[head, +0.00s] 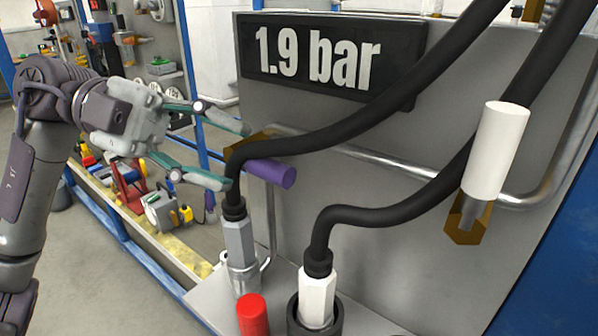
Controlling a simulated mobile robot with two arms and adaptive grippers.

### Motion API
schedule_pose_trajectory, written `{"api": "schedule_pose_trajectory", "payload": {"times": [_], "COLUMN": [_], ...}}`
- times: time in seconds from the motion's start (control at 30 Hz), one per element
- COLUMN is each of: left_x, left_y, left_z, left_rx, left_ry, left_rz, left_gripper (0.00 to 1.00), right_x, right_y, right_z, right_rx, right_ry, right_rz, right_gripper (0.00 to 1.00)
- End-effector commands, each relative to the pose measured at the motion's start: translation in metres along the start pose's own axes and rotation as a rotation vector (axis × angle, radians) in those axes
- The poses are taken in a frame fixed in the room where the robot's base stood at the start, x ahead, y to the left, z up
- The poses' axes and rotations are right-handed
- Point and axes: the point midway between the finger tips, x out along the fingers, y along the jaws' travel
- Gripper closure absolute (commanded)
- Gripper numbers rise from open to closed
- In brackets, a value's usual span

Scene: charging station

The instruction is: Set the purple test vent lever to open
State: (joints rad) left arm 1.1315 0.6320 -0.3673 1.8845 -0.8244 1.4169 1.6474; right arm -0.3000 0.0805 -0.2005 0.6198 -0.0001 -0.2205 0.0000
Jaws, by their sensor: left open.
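The purple lever (271,172) sticks out toward me from the left part of the grey panel, just below a brass-coloured fitting. A black hose passes in front of its left part, so its base is partly hidden. My left gripper (237,156) comes in from the left and is open. Its two teal-edged fingers point right, toward the lever, one higher and one lower. The fingertips are near the lever's left side, with no clear contact visible. My right gripper is not in view.
A display (333,55) reads 1.9 bar. Two black hoses (375,208) run down to a grey and a white connector (317,297). A white handle (495,150) hangs at right, and a red cylinder (253,315) stands in front. Shelving with tools fills the left background.

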Motion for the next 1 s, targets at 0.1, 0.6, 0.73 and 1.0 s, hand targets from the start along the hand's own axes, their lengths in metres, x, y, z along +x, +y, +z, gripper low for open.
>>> {"api": "schedule_pose_trajectory", "payload": {"times": [0.1,0.6,0.73,1.0], "left_x": [0.027,0.087,0.087,0.087], "left_y": [-0.002,-0.001,-0.001,-0.001], "left_z": [-0.002,-0.001,-0.001,-0.001], "left_rx": [0.002,0.000,0.000,0.001], "left_ry": [0.006,0.003,0.002,0.003], "left_rz": [0.001,-0.003,-0.003,-0.003], "left_gripper": [0.56,0.56,0.56,0.81], "right_x": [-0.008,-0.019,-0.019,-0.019], "right_y": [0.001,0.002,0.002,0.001], "right_z": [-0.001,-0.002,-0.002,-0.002], "right_rx": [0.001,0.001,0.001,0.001], "right_ry": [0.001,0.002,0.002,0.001], "right_rz": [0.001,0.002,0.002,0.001], "right_gripper": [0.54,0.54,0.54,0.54]}}
